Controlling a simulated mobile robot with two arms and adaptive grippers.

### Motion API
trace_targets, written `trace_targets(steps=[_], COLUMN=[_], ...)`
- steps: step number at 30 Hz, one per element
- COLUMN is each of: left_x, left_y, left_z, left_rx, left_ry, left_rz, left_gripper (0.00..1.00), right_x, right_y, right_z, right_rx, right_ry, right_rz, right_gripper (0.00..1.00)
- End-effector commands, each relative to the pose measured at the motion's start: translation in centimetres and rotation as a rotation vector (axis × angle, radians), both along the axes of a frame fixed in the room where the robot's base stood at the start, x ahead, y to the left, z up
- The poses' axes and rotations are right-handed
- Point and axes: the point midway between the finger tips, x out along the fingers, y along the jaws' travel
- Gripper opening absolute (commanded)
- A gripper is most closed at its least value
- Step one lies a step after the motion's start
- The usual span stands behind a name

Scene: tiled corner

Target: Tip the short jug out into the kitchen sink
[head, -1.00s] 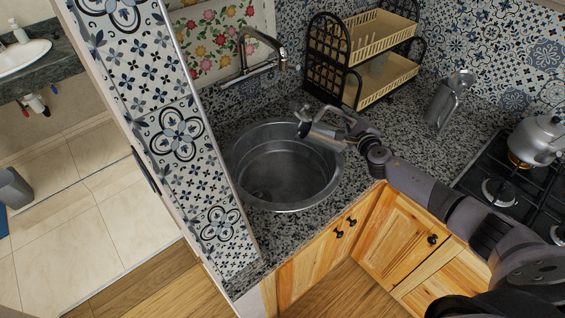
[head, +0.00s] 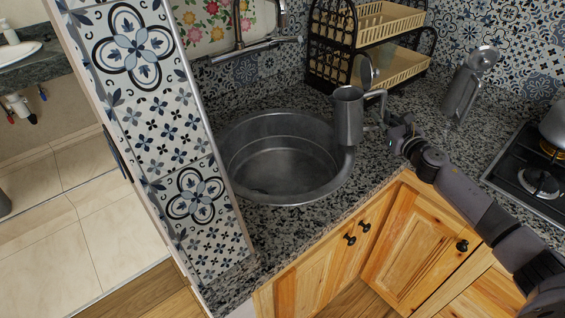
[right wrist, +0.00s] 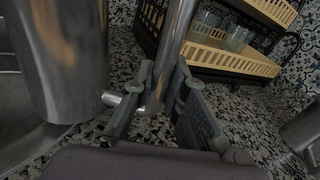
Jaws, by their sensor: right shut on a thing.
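The short jug (head: 348,118) is a grey metal jug, upright with its mouth facing up. In the head view it overlaps the right rim of the round metal kitchen sink (head: 280,175); whether it touches the rim cannot be told. My right gripper (head: 386,122) is shut on its handle, to the right of the jug body. In the right wrist view the jug body (right wrist: 62,55) fills the left side, and the gripper fingers (right wrist: 156,103) close around the handle. The inside of the jug cannot be made out. My left gripper is not in view.
A metal tap (head: 240,40) stands behind the sink. A two-tier dish rack (head: 385,70) stands behind the jug. Another, taller metal jug (head: 464,92) stands on the counter to the right, beside the gas hob (head: 510,170). A tiled wall (head: 165,130) borders the sink's left.

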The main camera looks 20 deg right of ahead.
Motion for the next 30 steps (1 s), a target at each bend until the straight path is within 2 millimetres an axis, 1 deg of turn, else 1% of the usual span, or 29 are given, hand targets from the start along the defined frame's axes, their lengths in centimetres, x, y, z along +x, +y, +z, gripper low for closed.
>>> trace_targets(steps=[1,3,5,14,17,24,27,30], left_x=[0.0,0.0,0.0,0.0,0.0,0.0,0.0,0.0], left_y=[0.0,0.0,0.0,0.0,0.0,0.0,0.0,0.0], left_z=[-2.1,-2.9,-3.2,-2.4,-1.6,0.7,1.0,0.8], left_rx=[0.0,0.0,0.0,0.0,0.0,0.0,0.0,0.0], left_ry=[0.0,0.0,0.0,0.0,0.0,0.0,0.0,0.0], left_rz=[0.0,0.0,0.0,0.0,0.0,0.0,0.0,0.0], left_gripper=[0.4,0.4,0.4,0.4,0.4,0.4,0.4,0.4], right_x=[-0.1,-0.1,-0.1,-0.2,-0.3,-0.6,-0.7,-0.7], right_y=[-0.3,-0.6,-0.8,-1.0,-1.6,-3.4,-3.7,-3.8], right_z=[-1.5,-1.7,-1.6,-0.6,0.6,4.4,4.9,4.8], right_rx=[0.053,0.119,0.155,0.169,0.168,0.165,0.168,0.169], right_ry=[-0.012,-0.024,-0.032,-0.034,-0.034,-0.033,-0.033,-0.033], right_rz=[0.0,0.0,-0.001,0.0,0.0,-0.001,0.001,0.001], right_gripper=[0.0,0.0,0.0,0.0,0.0,0.0,0.0,0.0])
